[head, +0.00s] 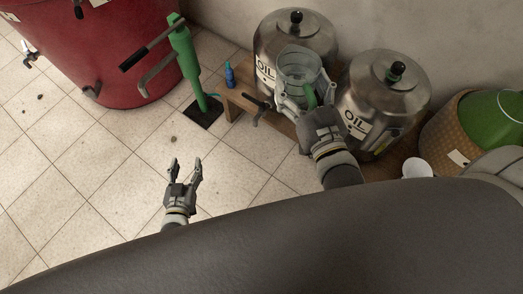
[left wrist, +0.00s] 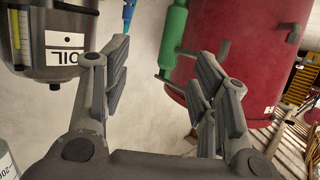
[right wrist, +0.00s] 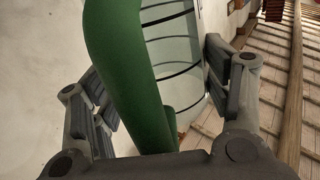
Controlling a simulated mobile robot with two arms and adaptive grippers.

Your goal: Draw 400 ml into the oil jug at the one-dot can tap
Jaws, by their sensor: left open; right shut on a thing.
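The oil jug (head: 302,66) is clear, with dark bands and a green handle (right wrist: 130,75). My right gripper (head: 312,106) is shut on the handle and holds the jug in front of the left oil can (head: 302,30). A second steel oil can (head: 388,92) stands to its right. I see no oil in the jug. My left gripper (head: 184,165) is open and empty over the floor; its fingers also show in the left wrist view (left wrist: 160,85).
A wooden stand (head: 245,105) bears the cans. A green pump (head: 187,65) on a black base and a red vat (head: 95,45) stand left. A blue bottle (head: 230,75) is behind. A white cup (head: 417,168) and a wicker-covered green vessel (head: 495,118) are right.

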